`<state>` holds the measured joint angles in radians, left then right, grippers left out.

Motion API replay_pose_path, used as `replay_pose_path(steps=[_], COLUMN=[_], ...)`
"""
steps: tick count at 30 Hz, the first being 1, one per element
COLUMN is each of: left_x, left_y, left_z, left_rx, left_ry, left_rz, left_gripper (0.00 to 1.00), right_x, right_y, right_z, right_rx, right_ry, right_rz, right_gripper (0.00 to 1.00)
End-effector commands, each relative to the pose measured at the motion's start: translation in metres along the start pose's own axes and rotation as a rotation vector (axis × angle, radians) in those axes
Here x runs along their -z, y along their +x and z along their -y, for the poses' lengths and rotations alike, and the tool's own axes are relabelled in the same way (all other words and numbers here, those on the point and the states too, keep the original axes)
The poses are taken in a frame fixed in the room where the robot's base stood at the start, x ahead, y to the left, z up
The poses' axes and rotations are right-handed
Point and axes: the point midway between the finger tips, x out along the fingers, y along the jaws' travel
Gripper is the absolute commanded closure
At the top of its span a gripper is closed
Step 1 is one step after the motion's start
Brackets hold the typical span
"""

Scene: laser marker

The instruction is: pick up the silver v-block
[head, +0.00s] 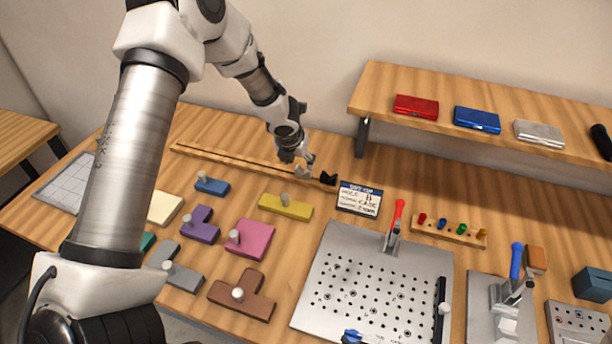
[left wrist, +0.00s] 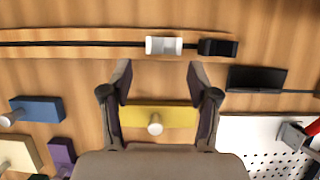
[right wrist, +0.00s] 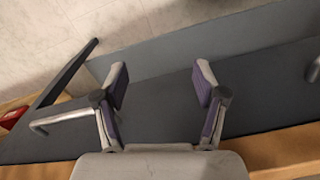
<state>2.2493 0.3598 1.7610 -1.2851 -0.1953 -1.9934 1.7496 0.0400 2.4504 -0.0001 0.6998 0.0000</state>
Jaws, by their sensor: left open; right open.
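The silver v-block (head: 304,172) sits at the right end of a long wooden rail at the back of the table, beside a black block (head: 327,178). In the left wrist view the silver v-block (left wrist: 163,46) lies just beyond the fingertips, roughly centred between them, with the black block (left wrist: 217,47) to its right. My left gripper (head: 294,156) is open and empty, pointing down close to the v-block; it also shows in the left wrist view (left wrist: 160,75). My right gripper (right wrist: 161,78) is open and empty, away from the v-block, and outside the head view.
A yellow piece with a knob (head: 285,207) lies in front of the rail (head: 230,157). A label card (head: 359,198) stands to the right. Several coloured knobbed pieces lie at left, a perforated plate (head: 322,262) in front. A raised shelf (head: 385,78) overhangs the back right.

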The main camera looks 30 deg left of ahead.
Motion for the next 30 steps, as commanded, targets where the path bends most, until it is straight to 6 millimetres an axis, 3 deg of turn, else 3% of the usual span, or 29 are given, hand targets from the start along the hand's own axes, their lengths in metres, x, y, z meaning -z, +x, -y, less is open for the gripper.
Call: replay_pose_path(steps=[12,19,20,23,24,30], left_x=[-0.005,-0.005,-0.005,-0.005,-0.005,-0.005], left_y=[0.061,0.066,0.066,0.066,0.066,0.066], left_z=[0.004,0.004,0.004,0.004,0.004,0.004], left_rx=[0.0,0.001,0.001,0.001,0.001,0.001], left_ry=[0.0,-0.001,0.0,0.0,0.0,0.0], left_rz=[-0.002,-0.001,-0.001,-0.001,-0.001,-0.001], left_gripper=[0.4,0.4,0.47,0.82,0.88,0.88], right_x=[0.001,0.0,0.0,0.0,0.0,0.0], right_y=[-0.021,-0.02,-0.02,-0.02,-0.02,-0.02], right_z=[0.0,0.0,0.0,0.0,0.0,0.0], right_rx=[0.0,0.0,0.0,0.0,0.0,0.0], right_ry=[0.0,0.0,0.0,0.0,0.0,0.0], right_rz=[-0.001,-0.001,-0.001,-0.001,-0.001,-0.001], right_gripper=[0.29,0.29,0.29,0.29,0.29,0.29])
